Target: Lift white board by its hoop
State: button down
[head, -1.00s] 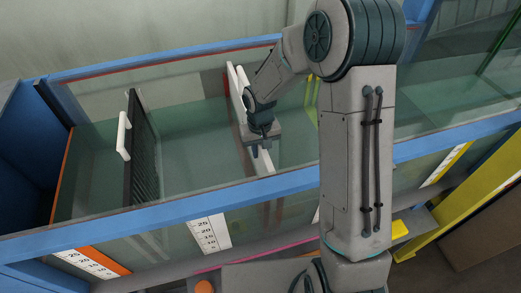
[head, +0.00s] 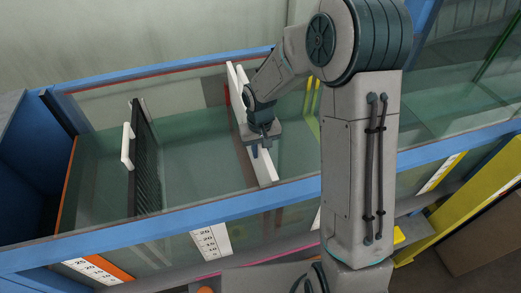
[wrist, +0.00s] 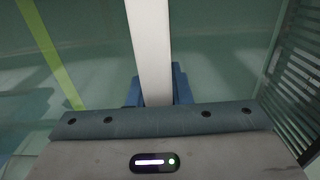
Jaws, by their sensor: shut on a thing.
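The white board (head: 262,165) stands across the glass flume, its top edge running from the far wall towards the near wall. My gripper (head: 258,150) is over the middle of the board, with its blue fingers pointing down. In the wrist view my gripper (wrist: 157,92) is shut, with a finger on each side of a long white bar (wrist: 150,45). The hoop cannot be made out apart from the board; my gripper covers that part. The board's lower part is hard to see.
A dark mesh panel (head: 146,160) with a white handle (head: 127,146) stands in the flume to the left. A yellow-green frame (head: 312,98) is to the right of the board. Blue rails (head: 190,217) edge the flume. Open water lies between panel and board.

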jog(key=shift+w+r+p, duration=0.1)
jog(key=shift+r+p, duration=0.65)
jog(key=shift+r, duration=0.8)
jog(key=shift+r+p, duration=1.9)
jog(key=shift+r, duration=3.65)
